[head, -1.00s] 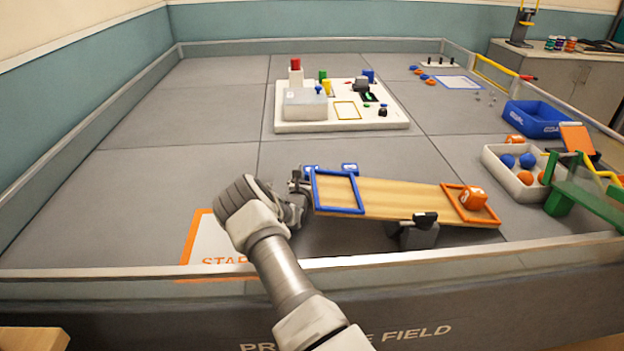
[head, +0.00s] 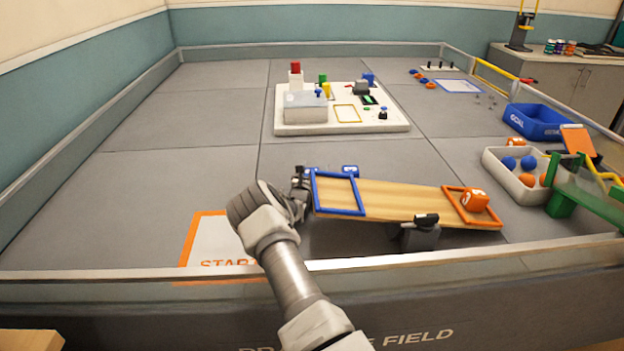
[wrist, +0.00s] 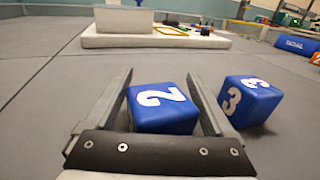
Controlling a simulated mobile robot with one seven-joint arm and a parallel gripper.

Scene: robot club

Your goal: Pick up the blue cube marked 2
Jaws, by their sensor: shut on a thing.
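The blue cube marked 2 (wrist: 162,109) sits between the two fingers of my gripper (wrist: 160,88) in the wrist view, its white 2 facing up toward the camera. My gripper is shut on it. In the head view my gripper (head: 302,182) is at the left end of the plank, and the cube marked 2 is hidden there. I cannot tell whether the cube touches the floor.
A blue cube marked 3 (wrist: 250,99) stands just right of my right finger. A white board (head: 300,128) stands farther back. Floor left is clear.

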